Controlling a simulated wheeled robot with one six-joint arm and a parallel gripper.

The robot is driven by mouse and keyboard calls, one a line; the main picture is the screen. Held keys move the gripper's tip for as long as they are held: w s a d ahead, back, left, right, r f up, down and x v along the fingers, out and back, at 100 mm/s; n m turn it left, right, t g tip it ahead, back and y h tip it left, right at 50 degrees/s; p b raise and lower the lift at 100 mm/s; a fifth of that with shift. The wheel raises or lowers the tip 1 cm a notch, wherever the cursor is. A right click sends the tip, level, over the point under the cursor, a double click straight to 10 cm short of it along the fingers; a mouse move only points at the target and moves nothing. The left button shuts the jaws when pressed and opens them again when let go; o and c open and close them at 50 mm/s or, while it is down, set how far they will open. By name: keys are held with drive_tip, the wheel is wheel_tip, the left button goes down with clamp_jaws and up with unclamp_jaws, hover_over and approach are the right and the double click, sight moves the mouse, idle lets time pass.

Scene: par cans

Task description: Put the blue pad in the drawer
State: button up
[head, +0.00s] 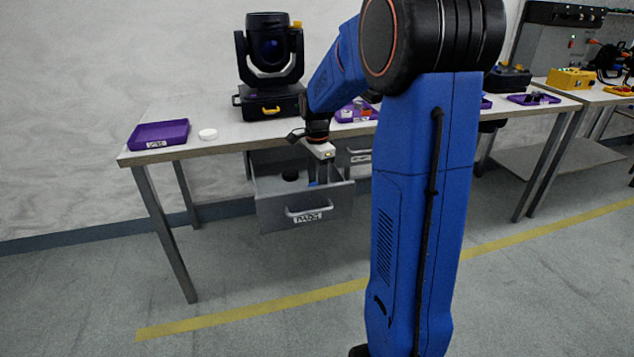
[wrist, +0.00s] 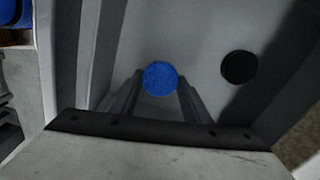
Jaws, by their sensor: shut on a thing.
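The blue pad (wrist: 160,78) is a small round disc between my fingertips in the wrist view. My gripper (wrist: 158,88) is shut on it. The grey drawer (head: 268,213) is pulled open under the table in the head view, with a label below its handle. My gripper (head: 318,180) points down into the open drawer, and the drawer's pale floor (wrist: 200,35) lies beneath the pad in the wrist view. A black round pad (wrist: 239,67) lies on that floor to the right of the blue one. I cannot tell whether the blue pad touches the floor.
The table (head: 225,138) stands above the drawer. On it are a purple tray (head: 158,135), a white disc (head: 208,134) and a black moving-head lamp (head: 270,50). A second drawer front (head: 358,157) is to the right. My arm hides part of the table.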

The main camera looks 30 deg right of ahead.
drive_tip(key=shift+f, duration=0.55)
drive_tip(key=o, duration=1.1)
wheel_tip(320, 180, up, 17)
drive_tip(key=shift+r, duration=0.15)
drive_tip(key=s+a+f+n+t, duration=0.1)
drive_tip(key=s+a+f+n, duration=0.2)
drive_tip(key=s, duration=0.7)
drive_tip(key=s+a+f+n+t, duration=0.2)
drive_tip(key=s+a+f+n, duration=0.1)
drive_tip(key=s+a+n, duration=0.4)
drive_tip(key=s+a+f+n+t, duration=0.1)
drive_tip(key=s+a+f+n, duration=0.2)
drive_tip(key=s+a+n, duration=0.3)
drive_tip(key=shift+s+n+t, duration=0.2)
drive_tip(key=shift+s+n, duration=0.55)
drive_tip(key=shift+s, duration=1.05)
drive_tip(key=shift+s+n+t, duration=0.2)
drive_tip(key=shift+s+n, duration=0.55)
drive_tip(key=shift+s, duration=1.05)
